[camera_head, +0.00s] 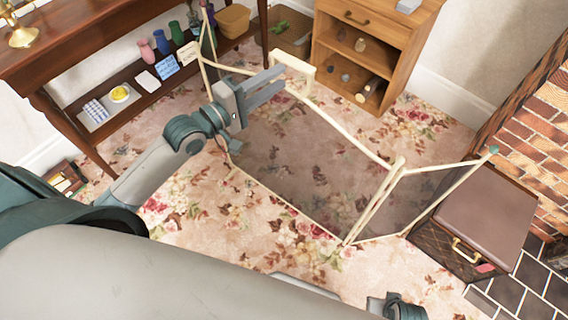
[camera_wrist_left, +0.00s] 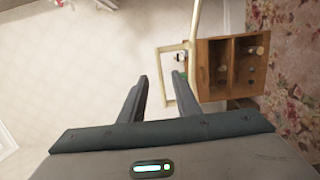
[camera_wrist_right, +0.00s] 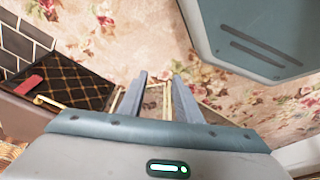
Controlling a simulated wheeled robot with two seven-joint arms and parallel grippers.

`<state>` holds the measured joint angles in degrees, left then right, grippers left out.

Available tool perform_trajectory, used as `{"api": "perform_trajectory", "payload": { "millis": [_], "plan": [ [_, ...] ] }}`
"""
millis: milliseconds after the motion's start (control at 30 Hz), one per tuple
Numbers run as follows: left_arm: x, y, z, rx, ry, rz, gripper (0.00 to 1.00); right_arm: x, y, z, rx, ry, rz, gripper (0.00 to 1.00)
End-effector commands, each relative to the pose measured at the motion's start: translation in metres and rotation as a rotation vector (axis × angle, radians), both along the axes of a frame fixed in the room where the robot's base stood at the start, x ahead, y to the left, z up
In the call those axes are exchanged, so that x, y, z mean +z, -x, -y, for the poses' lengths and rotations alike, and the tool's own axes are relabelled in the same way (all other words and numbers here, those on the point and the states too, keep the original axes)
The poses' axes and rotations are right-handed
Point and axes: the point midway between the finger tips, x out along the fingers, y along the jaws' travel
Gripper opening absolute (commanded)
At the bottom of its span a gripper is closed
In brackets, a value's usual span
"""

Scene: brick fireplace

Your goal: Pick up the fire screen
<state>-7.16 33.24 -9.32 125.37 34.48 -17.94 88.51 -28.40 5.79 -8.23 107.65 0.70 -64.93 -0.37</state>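The fire screen (camera_head: 371,207) has a cream frame and dark see-through mesh panels and stands folded out on the floral carpet, with a raised handle at its top middle. My left gripper (camera_head: 275,88) is just left of that handle, fingers apart and empty. In the left wrist view the handle frame (camera_wrist_left: 162,75) shows beyond the open fingertips (camera_wrist_left: 162,82). My right gripper (camera_wrist_right: 158,82) is open in the right wrist view, with cream bars of the screen (camera_wrist_right: 150,98) visible between and beyond its fingers. In the head view only part of the right wrist shows at the bottom edge.
A wooden cabinet (camera_head: 330,45) stands behind the screen. A dark wood table (camera_head: 60,60) with vases and dishes on its lower shelf is at left. A brown quilted box (camera_head: 487,215) stands right of the screen, beside the brick fireplace (camera_head: 535,125). Carpet in front is clear.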

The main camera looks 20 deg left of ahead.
Motion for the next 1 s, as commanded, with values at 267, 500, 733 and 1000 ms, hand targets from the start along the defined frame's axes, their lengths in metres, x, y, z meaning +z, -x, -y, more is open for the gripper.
{"api": "perform_trajectory", "payload": {
  "millis": [267,500,733,1000],
  "plan": [
    [0.002,-0.039,0.019,0.0,0.0,0.002,0.3,-0.007,0.002,0.0,0.0,0.0,-0.003,0.31],
    [0.0,-0.057,0.029,0.0,0.0,0.0,0.3,-0.01,0.002,0.0,0.0,0.0,-0.003,0.31],
    [0.0,-0.058,0.03,0.0,0.0,-0.001,0.3,-0.011,0.002,0.0,0.0,0.0,-0.003,0.31],
    [0.0,-0.063,0.031,0.0,0.0,-0.001,0.3,-0.01,0.002,0.0,0.0,-0.001,-0.002,0.31]
  ]
}}
